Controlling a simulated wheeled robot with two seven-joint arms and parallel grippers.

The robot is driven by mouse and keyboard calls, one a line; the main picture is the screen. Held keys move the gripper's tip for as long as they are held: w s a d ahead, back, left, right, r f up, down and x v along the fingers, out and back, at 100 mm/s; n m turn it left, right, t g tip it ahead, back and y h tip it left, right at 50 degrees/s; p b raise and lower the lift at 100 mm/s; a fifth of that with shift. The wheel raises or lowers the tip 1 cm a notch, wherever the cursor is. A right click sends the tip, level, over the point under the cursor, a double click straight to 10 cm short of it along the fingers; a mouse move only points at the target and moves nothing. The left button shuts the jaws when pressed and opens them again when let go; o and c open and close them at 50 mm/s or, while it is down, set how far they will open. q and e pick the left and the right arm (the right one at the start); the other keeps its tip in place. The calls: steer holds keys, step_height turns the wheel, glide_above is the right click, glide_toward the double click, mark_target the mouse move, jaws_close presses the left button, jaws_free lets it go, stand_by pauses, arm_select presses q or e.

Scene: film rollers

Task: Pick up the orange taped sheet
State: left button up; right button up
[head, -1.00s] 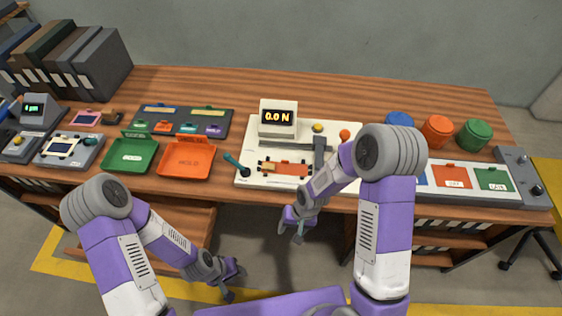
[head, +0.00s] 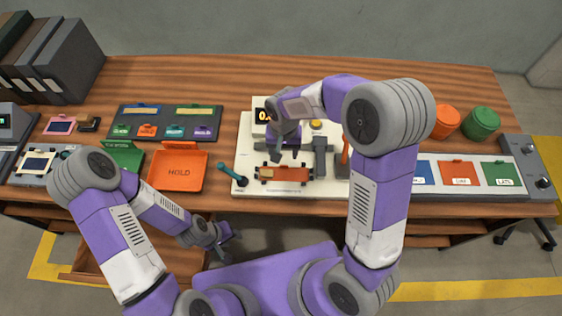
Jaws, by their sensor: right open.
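The orange taped sheet (head: 288,174) lies flat in the fixture on the white force tester (head: 243,165), with a cream patch at its left end and dark clips at its ends. My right gripper (head: 286,155) is open and empty, pointing down just behind the sheet, in front of the tester's display. It looks apart from the sheet. My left gripper (head: 232,249) hangs low in front of the table edge, empty, with its fingers apart.
A teal lever (head: 232,174) stands left of the sheet, and a grey post (head: 320,157) stands to its right. An orange HOLD tray (head: 178,168) and a green tray (head: 124,156) are further left. Coloured pads (head: 460,173) lie to the right.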

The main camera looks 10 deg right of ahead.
mark_target(284, 165)
steer(key=shift+s+f, duration=0.4)
steer(key=shift+f, duration=0.45)
step_height(284, 165, down, 5)
steer(key=shift+w+d+r+b, duration=0.1)
steer(key=shift+w+b, duration=0.05)
steer(key=shift+b, duration=0.75)
arm_select(q)
steer(key=shift+s+f, duration=0.35)
steer(key=shift+f, duration=0.5)
arm_select(e)
jaws_close()
